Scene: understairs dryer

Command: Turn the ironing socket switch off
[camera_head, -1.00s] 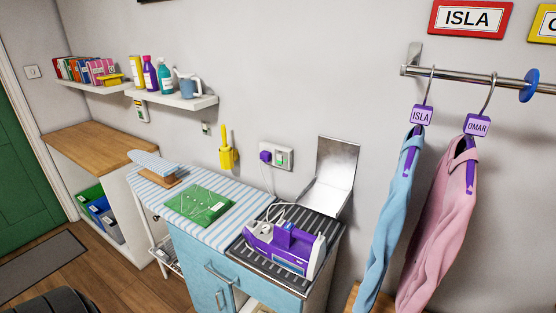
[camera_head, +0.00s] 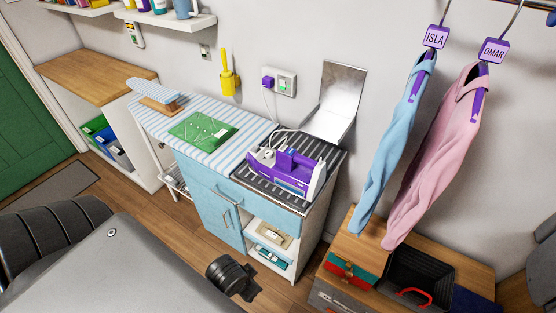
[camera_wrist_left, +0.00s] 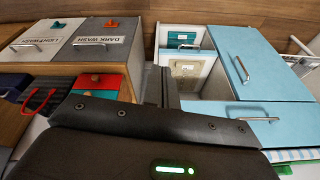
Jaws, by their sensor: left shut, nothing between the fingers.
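The white ironing socket (camera_head: 279,80) is on the wall behind the ironing surface. A purple plug (camera_head: 267,83) sits in its left side, and a small switch with green on it (camera_head: 284,87) is on its right side. The switch is too small to tell its position. The purple iron (camera_head: 288,168) stands on a dark ribbed rest. My left gripper (camera_head: 240,280) is low in front of the blue cabinet, well apart from the socket. It is shut and empty; its dark fingers also show in the left wrist view (camera_wrist_left: 161,86). My right gripper is out of view.
A raised metal panel (camera_head: 335,103) stands right of the socket. A yellow wall holder (camera_head: 229,75) is to its left. The striped ironing surface (camera_head: 155,118) and blue cabinet (camera_head: 200,195) stand below. Hanging clothes (camera_head: 435,155) are at the right.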

